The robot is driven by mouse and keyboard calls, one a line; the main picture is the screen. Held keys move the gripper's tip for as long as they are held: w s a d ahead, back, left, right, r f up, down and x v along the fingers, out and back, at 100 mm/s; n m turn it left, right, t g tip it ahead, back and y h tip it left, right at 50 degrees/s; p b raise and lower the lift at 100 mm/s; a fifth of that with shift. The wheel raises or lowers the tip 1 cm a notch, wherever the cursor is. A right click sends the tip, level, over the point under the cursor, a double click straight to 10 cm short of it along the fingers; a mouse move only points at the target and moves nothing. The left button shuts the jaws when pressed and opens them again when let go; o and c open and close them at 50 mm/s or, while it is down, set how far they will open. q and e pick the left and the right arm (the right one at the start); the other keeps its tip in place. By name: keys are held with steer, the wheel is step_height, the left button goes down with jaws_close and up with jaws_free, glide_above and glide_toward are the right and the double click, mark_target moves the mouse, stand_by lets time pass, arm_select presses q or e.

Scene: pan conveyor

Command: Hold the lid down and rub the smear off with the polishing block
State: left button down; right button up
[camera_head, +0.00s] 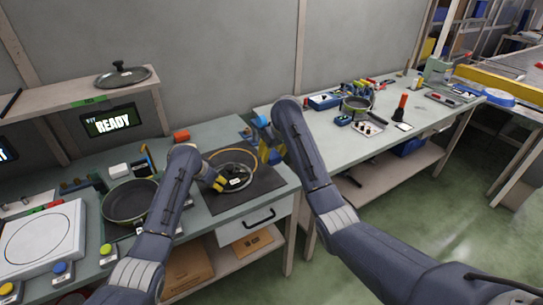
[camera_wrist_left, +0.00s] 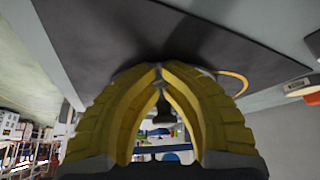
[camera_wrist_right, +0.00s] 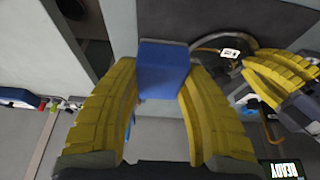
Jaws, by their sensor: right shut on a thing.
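A glass lid (camera_head: 236,158) with a pale rim lies on a dark mat (camera_head: 268,181). It also shows in the right wrist view (camera_wrist_right: 208,40). My left gripper (camera_head: 219,184) is at the lid's near left side, its fingertips together in the left wrist view (camera_wrist_left: 159,68). I cannot tell whether they touch the lid. My right gripper (camera_wrist_right: 160,85) is shut on a blue polishing block (camera_wrist_right: 163,72), beside the lid at its right. In the head view, its yellow fingers (camera_head: 268,152) are partly hidden by my arm. I cannot make out the smear.
A dark pan (camera_head: 131,200) stands left of the mat, beside a white round-topped unit (camera_head: 42,245) and coloured buttons. A second lid (camera_head: 122,76) sits on the shelf above a READY screen (camera_head: 112,121). A yellow cable loops behind the lid. Another table (camera_head: 330,135) stands to the right.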

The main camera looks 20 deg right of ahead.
steer(key=o, duration=0.7)
steer(key=c, duration=0.5)
steer(key=shift+r, duration=0.1)
steer(key=shift+w+a+r+y, duration=0.3)
steer(key=shift+w+a+r, duration=0.2)
steer(key=shift+w, duration=0.1)
steer(key=shift+w+a+r+y, duration=0.35)
steer(key=shift+w+r, duration=0.1)
steer(key=shift+w, duration=0.15)
steer(key=shift+m+g+y, duration=0.3)
steer(key=shift+y, duration=0.45)
steer(key=shift+w+a+f, duration=0.35)
steer(key=shift+a+f, duration=0.7)
steer(key=shift+f, duration=0.25)
steer(key=shift+w+a+f, duration=0.4)
steer(key=shift+a+f, duration=0.65)
steer(key=shift+f, duration=0.3)
steer(key=shift+w+a+f, duration=0.35)
steer(key=shift+a+f, duration=0.7)
steer(key=shift+f, duration=0.25)
